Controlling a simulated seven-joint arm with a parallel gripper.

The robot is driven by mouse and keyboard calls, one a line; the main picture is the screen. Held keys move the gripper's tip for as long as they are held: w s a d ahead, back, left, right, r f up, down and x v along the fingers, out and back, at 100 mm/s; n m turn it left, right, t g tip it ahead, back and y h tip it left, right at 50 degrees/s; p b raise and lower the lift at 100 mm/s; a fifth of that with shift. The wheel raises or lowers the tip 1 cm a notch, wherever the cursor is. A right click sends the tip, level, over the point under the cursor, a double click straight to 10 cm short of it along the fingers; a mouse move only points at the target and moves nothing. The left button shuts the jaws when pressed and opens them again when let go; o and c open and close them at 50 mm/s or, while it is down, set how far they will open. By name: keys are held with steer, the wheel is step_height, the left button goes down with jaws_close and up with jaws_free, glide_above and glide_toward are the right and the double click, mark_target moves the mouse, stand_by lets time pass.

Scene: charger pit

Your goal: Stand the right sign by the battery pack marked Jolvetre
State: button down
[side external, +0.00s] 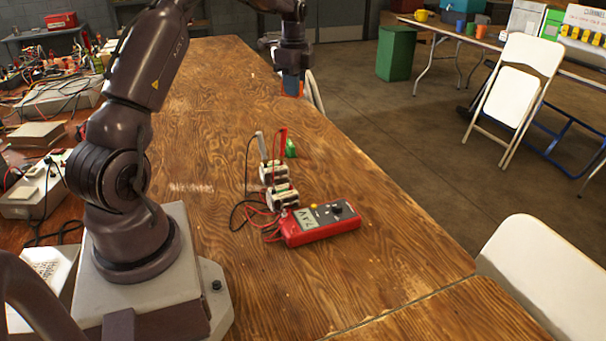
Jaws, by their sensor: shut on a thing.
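Two battery packs stand close together on the wooden table: a farther pack (273,173) and a nearer pack (282,196). Their labels are too small to read. A small green thing (290,148), perhaps a sign, stands just behind the farther pack. A red multimeter (320,223) lies in front of the packs, with leads running to them. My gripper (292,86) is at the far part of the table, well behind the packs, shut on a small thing. Blue and a little orange show at its fingertips; I cannot tell whether this is a sign.
A red probe (282,147) and a grey probe (262,145) stand up at the packs. Loose leads lie left of them. The tabletop (390,235) right of the packs is clear. White chairs (520,85) stand beyond the right edge.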

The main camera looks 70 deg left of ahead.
mark_target(305, 174)
steer(key=shift+n, duration=0.7)
steer(key=w+f, duration=0.1)
steer(key=f, duration=1.4)
steer(key=w+f, duration=0.1)
steer(key=f, duration=0.7)
steer(key=shift+w+d+f, duration=0.1)
steer(key=shift+w+d, duration=0.25)
steer(key=shift+f, duration=0.2)
steer(key=c, duration=1.1)
jaws_free()
steer(key=shift+r, duration=0.1)
